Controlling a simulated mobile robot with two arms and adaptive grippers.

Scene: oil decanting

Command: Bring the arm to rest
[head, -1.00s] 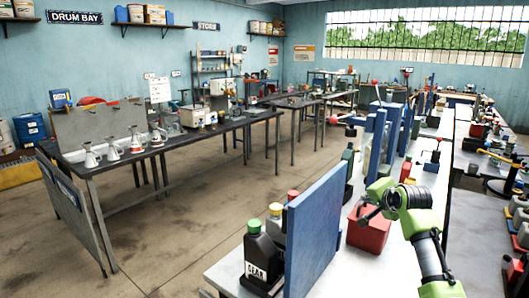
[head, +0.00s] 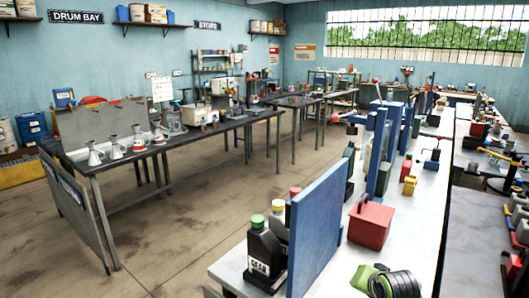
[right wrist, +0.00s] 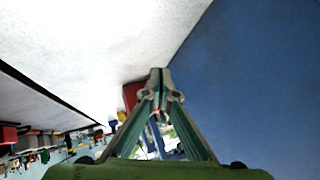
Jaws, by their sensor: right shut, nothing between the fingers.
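My right gripper (right wrist: 158,80) shows in the right wrist view with its two fingers drawn together at the tips, shut and empty. In the head view only a green and black part of my right arm shows at the bottom edge, over the white bench top, in front of the red can (head: 371,224). The fingertips cannot be made out there. My left arm and gripper are not in view.
A blue upright panel (head: 318,232) stands on the white bench (head: 232,268) left of my right arm, with dark bottles (head: 263,252) beyond it. The panel fills the right of the wrist view (right wrist: 260,80). The floor left of the bench is clear.

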